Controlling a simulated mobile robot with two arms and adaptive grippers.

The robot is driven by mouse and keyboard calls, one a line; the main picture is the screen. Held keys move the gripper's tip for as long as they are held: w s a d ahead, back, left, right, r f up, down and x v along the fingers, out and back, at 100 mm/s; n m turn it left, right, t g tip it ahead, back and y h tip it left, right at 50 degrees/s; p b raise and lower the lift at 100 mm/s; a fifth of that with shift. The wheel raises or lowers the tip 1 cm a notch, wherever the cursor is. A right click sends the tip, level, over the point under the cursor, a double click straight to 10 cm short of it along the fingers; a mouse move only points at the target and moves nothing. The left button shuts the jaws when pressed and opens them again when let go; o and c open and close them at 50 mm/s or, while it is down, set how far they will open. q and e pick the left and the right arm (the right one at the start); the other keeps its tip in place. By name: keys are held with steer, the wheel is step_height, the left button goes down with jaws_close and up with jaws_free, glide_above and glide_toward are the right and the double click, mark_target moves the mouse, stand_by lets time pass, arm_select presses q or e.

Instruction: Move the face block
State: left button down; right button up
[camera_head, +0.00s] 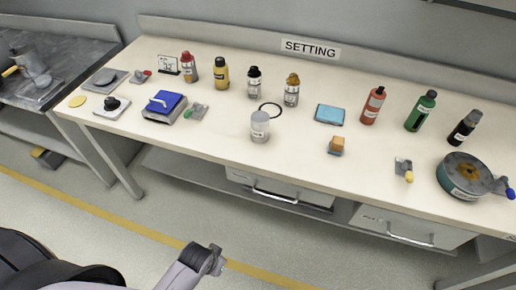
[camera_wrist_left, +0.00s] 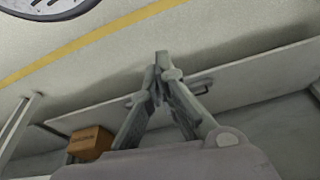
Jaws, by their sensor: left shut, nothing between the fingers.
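A small block (camera_head: 336,143), orange on top with a blue-grey lower part, sits on the bench near its front edge, right of centre. No face marking on it is readable, so I cannot confirm that it is the face block. In the left wrist view my left gripper (camera_wrist_left: 161,68) is shut and empty, its fingertips together. It is away from the bench top, with floor and grey panels behind it. A grey part of my arm shows low in the head view, in front of and below the bench. My right gripper is not in view.
A brown box (camera_wrist_left: 90,143) shows in the wrist view.

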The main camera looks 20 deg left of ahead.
arm_select(q)
steer(key=w+d+r+t+h+b, duration=0.15)
steer(key=w+r, duration=0.25)
steer(key=r, duration=0.4)
steer(key=w+d+r+p, duration=0.1)
steer(key=w+d+r, duration=0.2)
steer(key=r, duration=0.4)
step_height(320, 180, up, 18)
steer(key=n+y, duration=0.2)
glide_above(258, 148)
steer(key=s, duration=0.8)
steer(key=shift+g, duration=0.55)
steer(key=x, duration=0.9)
steer(key=shift+b, duration=0.4)
steer(key=w, duration=0.3)
steer(key=shift+f, duration=0.4)
steer(key=shift+w, duration=0.65)
steer(key=shift+p, duration=0.3)
